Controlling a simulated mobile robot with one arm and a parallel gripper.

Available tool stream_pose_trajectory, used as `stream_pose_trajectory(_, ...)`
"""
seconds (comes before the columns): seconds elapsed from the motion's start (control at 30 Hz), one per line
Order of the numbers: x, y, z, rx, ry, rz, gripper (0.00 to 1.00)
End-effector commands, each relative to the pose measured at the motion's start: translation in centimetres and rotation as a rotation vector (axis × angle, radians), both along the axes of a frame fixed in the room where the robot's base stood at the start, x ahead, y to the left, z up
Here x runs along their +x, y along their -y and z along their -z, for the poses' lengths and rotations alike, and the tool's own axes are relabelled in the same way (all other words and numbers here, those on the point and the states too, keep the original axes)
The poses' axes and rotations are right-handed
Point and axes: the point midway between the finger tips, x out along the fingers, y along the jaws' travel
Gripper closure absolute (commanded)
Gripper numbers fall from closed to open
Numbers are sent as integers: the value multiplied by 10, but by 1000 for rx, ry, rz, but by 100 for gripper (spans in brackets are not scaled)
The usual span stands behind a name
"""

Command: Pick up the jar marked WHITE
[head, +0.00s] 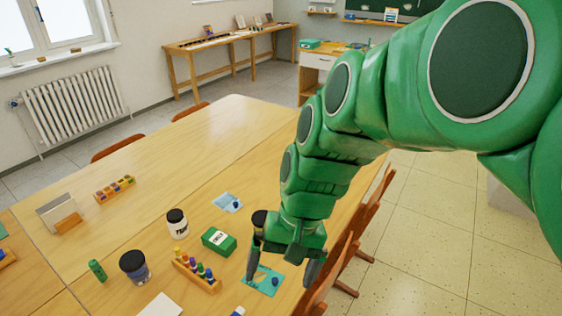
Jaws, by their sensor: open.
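A white jar (177,226) with a black lid and dark lettering, too small to read surely, stands upright on the table, left of my gripper. A second jar (134,268), dark blue-grey with a black lid, stands nearer the front left. A third dark-lidded jar (259,217) is partly hidden behind my gripper; its label does not show. I cannot tell which jar is marked WHITE. My gripper (282,272) points down, open, its fingers apart over a teal sheet with a small dark blue object. No jar shows between the fingers.
A green labelled box (218,241) sits between the white jar and my gripper. A wooden rack of coloured pieces (197,272) and a green tube (97,270) are in front. Chairs (345,245) line the table's right edge. The table's far part (235,130) is clear.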

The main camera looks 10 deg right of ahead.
Motion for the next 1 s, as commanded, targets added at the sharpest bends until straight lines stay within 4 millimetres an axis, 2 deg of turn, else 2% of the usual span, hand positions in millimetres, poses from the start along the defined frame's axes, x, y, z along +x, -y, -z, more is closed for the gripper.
stream_pose_trajectory(0.3,65,-35,-4,166,-38,156,0)
stream_pose_trajectory(0.53,115,-53,-6,282,-74,283,0)
stream_pose_trajectory(0.8,178,-63,-6,413,-122,449,0)
stream_pose_trajectory(1.0,224,-63,-1,503,-166,581,0)
